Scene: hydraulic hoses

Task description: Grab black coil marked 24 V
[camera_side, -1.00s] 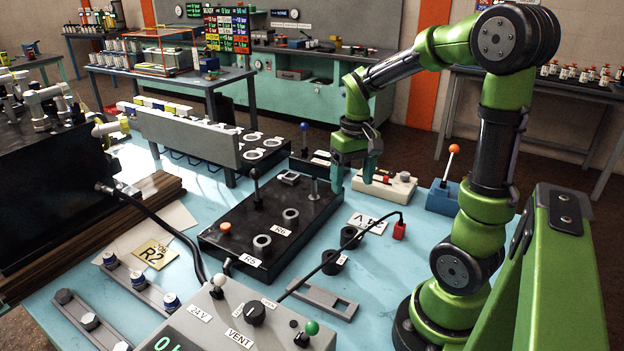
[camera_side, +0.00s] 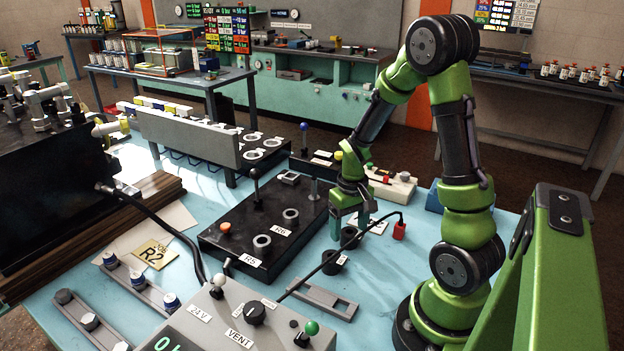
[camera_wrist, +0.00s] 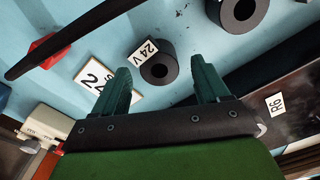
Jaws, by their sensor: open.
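The black coil with the 24 V tag (camera_wrist: 160,70) lies on the blue table in the wrist view, its ring hole facing up. In the side view it appears to be the farther of two black coils (camera_side: 350,239), partly hidden by my gripper. My gripper (camera_side: 350,226) is open, pointing down just above it. In the wrist view the two green fingers (camera_wrist: 160,80) stand to either side of the coil, apart from it, with nothing held. Exact height above the coil is hard to tell.
A second black coil (camera_wrist: 240,10) lies close by, also in the side view (camera_side: 333,264). A black cable (camera_side: 345,248) arches near both coils to a red plug (camera_side: 400,231). A black panel with knobs (camera_side: 265,232) stands left. A white card (camera_wrist: 104,82) lies beside the coil.

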